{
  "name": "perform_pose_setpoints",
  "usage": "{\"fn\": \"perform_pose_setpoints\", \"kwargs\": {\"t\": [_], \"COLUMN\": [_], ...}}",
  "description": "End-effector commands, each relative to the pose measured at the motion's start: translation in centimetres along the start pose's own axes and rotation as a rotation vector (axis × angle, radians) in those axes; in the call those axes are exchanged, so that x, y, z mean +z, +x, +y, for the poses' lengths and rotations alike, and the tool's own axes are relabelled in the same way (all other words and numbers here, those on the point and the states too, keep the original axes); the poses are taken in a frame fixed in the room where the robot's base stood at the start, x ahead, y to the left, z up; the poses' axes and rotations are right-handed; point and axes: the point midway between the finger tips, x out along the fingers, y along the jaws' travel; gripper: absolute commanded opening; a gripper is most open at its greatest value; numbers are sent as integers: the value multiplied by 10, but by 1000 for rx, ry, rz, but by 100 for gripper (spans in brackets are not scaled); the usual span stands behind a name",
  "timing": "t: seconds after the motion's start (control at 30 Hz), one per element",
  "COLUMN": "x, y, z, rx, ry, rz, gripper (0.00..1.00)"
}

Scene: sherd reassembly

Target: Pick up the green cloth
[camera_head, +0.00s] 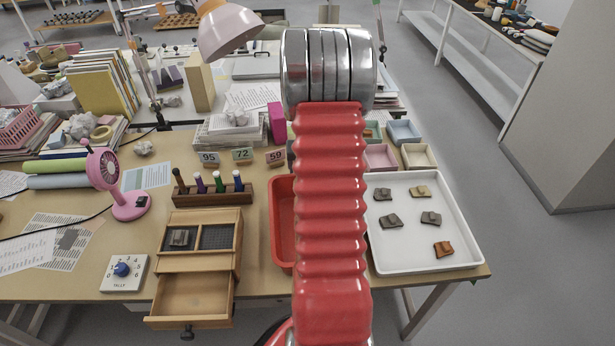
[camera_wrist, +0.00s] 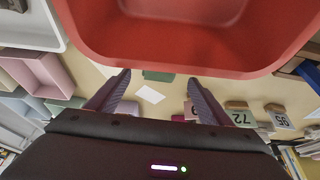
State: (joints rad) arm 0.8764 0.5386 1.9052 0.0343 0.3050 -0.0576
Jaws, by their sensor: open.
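In the wrist view, a small dark green patch (camera_wrist: 158,76) shows just beyond the red tray's rim, between my fingertips in the picture. It looks like the green cloth, but most of it may be hidden, and I cannot tell its full shape. In the head view my arm covers that area and no green cloth is clearly visible. My gripper (camera_wrist: 159,80) is open with nothing between its fingers. It hangs above the table near the red tray (camera_wrist: 180,62); the tray also shows beside my arm in the head view (camera_head: 281,225).
A white tray (camera_head: 423,258) with several sherds lies right of my arm. Small pastel boxes (camera_head: 419,156) stand behind it. Number cards (camera_head: 242,155), a bottle rack (camera_head: 212,196), an open drawer (camera_head: 193,297) and a pink fan (camera_head: 128,205) stand to the left. A white paper (camera_wrist: 150,95) lies near the green patch.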

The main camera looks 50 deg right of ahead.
Motion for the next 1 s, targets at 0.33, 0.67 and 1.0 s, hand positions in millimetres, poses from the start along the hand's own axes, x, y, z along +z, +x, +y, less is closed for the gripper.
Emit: {"fn": "perform_pose_setpoints", "kwargs": {"t": [0.33,0.67,1.0], "x": [-1,-2,-2], "y": [34,51,50], "z": [2,2,2], "rx": [0,0,0], "ry": [1,1,1], "rz": [-2,0,0], "gripper": [73,73,73]}}
